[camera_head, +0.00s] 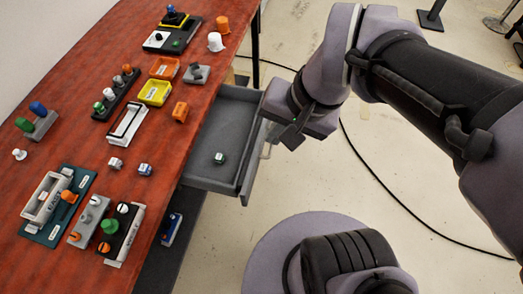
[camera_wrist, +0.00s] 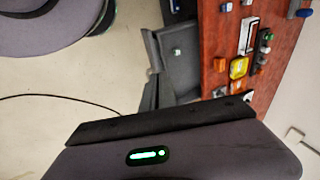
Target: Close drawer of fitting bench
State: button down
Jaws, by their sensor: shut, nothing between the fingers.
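The fitting bench (camera_head: 75,100) has a red-brown top at the left of the head view. Its grey drawer (camera_head: 229,126) is pulled out to the right from under the bench edge. The drawer holds one small green-and-white piece (camera_head: 219,158). A pale handle (camera_head: 266,151) sits on the drawer's front. My gripper (camera_head: 290,132) is shut and empty, beside the far end of the drawer front. I cannot tell whether it touches the drawer. The open drawer (camera_wrist: 182,72) also shows in the wrist view, where my gripper's dark edge spans the lower part.
Several trays, switches and small parts stand on the bench top, including a yellow tray (camera_head: 155,92) and an orange block (camera_head: 180,112). A blue item (camera_head: 171,229) lies lower, below the bench edge. A black cable (camera_head: 385,185) crosses the otherwise open floor at the right.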

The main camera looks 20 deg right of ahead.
jog(key=w+d+f+m+g+y, duration=0.2)
jog(key=w+d+f+m+y, duration=0.25)
jog(key=f, duration=0.35)
jog(key=w+d+f+m+g+y, duration=0.25)
jog(key=d+f, duration=0.25)
jog(key=f, duration=0.4)
jog(key=m+t+y, duration=0.6)
jog(key=m+t, duration=0.4)
jog(key=m, duration=0.1)
send_near(256, 167)
jog(key=b+x, duration=0.3)
jog(key=x, duration=0.4)
jog(key=shift+d+f, duration=0.1)
